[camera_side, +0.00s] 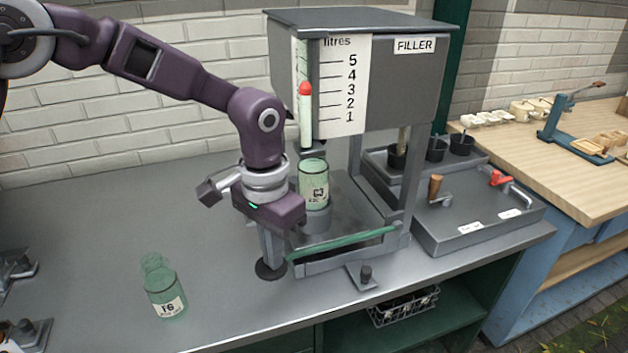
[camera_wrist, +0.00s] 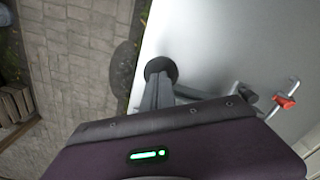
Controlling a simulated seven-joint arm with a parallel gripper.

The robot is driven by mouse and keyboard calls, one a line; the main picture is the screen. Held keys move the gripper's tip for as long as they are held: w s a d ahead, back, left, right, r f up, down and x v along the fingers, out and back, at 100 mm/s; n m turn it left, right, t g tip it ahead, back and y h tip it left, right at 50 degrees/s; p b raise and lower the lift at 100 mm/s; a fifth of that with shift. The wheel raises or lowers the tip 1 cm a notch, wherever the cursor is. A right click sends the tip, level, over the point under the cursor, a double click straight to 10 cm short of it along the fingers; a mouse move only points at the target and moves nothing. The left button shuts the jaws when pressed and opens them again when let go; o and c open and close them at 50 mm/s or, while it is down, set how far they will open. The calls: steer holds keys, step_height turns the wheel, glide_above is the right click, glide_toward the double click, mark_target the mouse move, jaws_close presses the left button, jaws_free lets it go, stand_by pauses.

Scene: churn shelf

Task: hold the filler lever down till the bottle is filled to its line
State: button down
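The filler (camera_side: 390,85) is a grey tank with a litres scale and a red-tipped pale tube (camera_side: 305,115) in front. A green glass bottle (camera_side: 313,185) stands upright on a stand under the spout. Its liquid level and fill line are too small to tell. My gripper (camera_side: 270,262) points down left of the bottle, its fingers together. Their tips meet a round black pad (camera_side: 271,271), also seen at the fingertips in the wrist view (camera_wrist: 160,67). The pad may be the lever's end; its link to the filler is hidden. I cannot tell how far down it is.
A second green bottle (camera_side: 165,293) stands on the bench at front left. A green bar (camera_side: 340,243) crosses the filler's front.

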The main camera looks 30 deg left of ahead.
steer(key=shift+r, duration=0.6)
step_height(320, 180, up, 6)
steer(key=shift+f, duration=0.1)
stand_by(0.3)
